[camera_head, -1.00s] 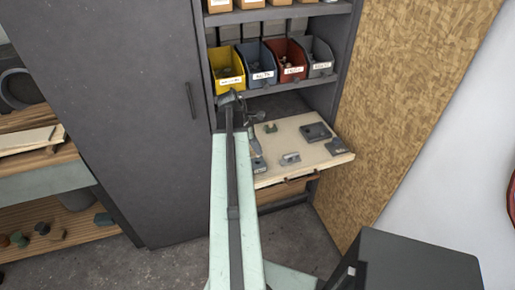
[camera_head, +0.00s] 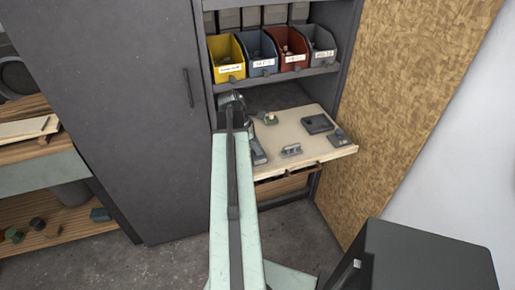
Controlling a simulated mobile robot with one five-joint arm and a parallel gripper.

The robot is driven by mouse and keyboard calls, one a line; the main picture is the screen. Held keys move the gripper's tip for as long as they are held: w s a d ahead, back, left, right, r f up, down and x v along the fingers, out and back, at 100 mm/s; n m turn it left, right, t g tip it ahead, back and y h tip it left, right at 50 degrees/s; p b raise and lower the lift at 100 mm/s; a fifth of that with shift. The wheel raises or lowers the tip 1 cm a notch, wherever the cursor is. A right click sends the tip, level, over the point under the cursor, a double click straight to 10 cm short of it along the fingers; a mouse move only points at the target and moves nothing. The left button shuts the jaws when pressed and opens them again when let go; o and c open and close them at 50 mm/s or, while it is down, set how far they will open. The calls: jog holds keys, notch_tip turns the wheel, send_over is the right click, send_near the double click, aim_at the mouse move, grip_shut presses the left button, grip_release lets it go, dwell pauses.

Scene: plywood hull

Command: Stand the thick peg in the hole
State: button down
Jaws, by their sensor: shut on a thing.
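My pale green arm reaches up the picture to the pull-out wooden board (camera_head: 318,156) at the cabinet. My gripper (camera_head: 254,150) is mostly hidden by the arm, at the board's left edge. It is shut, but what it holds cannot be made out. A dark grey block (camera_head: 317,124) with a recess lies at the back right of the board; whether this is the peg's hole is too small to tell. I cannot pick out the thick peg with certainty.
On the board are a grey grooved piece (camera_head: 291,150), a small grey block with a pale top (camera_head: 268,118) and a grey piece (camera_head: 339,136) at the right edge. Labelled bins (camera_head: 262,63) stand on the shelf above. The dark cabinet door (camera_head: 110,110) is at left.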

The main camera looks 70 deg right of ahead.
jog(key=c, duration=1.3)
grip_release()
jog(key=shift+c, duration=0.2)
jog(key=shift+r, duration=0.15)
jog(key=p+v, duration=0.7)
jog(key=shift+w+r, duration=0.15)
jog(key=shift+r, duration=0.1)
